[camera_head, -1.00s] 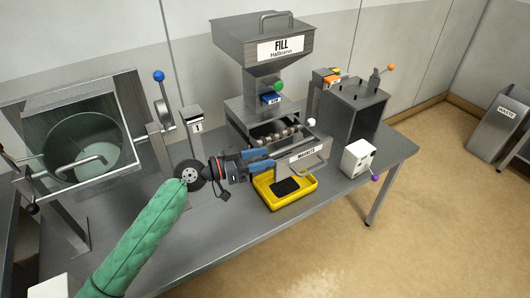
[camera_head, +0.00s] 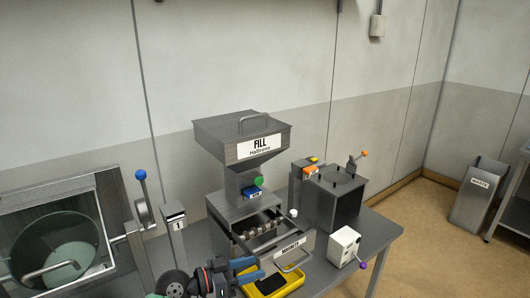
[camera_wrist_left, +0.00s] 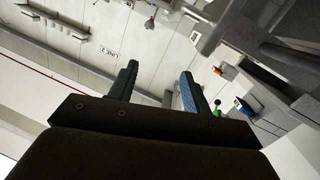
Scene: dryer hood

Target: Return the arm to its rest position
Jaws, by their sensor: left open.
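My left gripper (camera_head: 256,269) is at the bottom of the head view, in front of the steel machine. Its two blue-tipped fingers are apart with nothing between them. In the left wrist view the open fingers (camera_wrist_left: 160,80) frame the wall and no held object. The gripper is close to the pulled-out magnet drawer (camera_head: 293,252) and over the yellow tray (camera_head: 272,284); whether it touches either cannot be told. Most of my left arm is cut off below the picture. My right gripper is not in view.
The fill hopper (camera_head: 240,137) stands behind the drawer. A glass-fronted drum housing (camera_head: 60,185) and a blue-knobbed lever (camera_head: 141,176) are at left. A dark box (camera_head: 334,202) and white box (camera_head: 344,246) are at right. Clear floor (camera_head: 430,245) lies beyond the table.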

